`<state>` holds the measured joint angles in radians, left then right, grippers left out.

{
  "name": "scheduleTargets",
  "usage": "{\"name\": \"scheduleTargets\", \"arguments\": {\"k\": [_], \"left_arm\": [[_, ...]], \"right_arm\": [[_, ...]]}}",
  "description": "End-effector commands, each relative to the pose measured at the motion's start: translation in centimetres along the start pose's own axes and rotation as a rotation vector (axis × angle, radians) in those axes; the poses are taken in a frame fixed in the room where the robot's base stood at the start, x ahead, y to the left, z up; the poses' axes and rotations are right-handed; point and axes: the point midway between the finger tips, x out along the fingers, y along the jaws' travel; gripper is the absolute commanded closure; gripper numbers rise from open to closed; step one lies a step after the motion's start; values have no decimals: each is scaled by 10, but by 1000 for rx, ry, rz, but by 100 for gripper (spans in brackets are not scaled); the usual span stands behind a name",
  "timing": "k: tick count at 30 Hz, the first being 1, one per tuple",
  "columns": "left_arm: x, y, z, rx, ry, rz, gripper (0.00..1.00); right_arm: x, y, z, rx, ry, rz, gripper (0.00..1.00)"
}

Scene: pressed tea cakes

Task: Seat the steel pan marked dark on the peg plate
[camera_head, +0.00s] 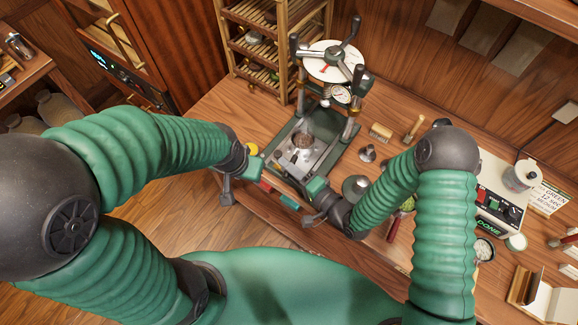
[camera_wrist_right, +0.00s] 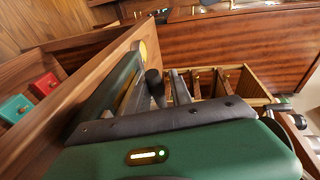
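The green press (camera_head: 318,150) stands on the table with a steel plate (camera_head: 302,157) on its base. A small round brown-topped piece (camera_head: 303,141) sits there. I cannot read a dark mark on any pan, nor make out pegs. A round grey metal piece (camera_head: 355,187) lies beside my right arm, partly hidden. My right gripper (camera_head: 310,214) is at the table's front edge, just in front of the press base. My left gripper (camera_head: 227,193) is at the front edge, left of the press. I see nothing held, and neither finger gap shows clearly.
Red (camera_wrist_right: 44,85) and teal (camera_wrist_right: 16,107) blocks lie beyond a wooden edge in the right wrist view. A wooden rack (camera_head: 262,50) stands behind the press.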

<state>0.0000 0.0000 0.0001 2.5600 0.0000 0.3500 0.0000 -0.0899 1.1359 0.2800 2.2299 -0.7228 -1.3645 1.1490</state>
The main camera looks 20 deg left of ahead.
Motion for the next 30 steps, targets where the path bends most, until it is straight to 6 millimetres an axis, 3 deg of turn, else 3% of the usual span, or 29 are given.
{"name": "scheduleTargets", "arguments": {"k": [3,16,19,23,30], "left_arm": [[0,0,0,0,0,0,64],[0,0,0,0,0,0,64],[2,0,0,0,0,0,64],[6,0,2,0,0,0,64],[16,0,4,0,0,0,64]], "right_arm": [[0,0,0,0,1,-1,59],[-1,1,-1,1,2,2,59],[-8,2,-1,2,3,4,59],[-35,3,-2,2,6,5,59],[-106,4,-2,2,8,5,59]]}}
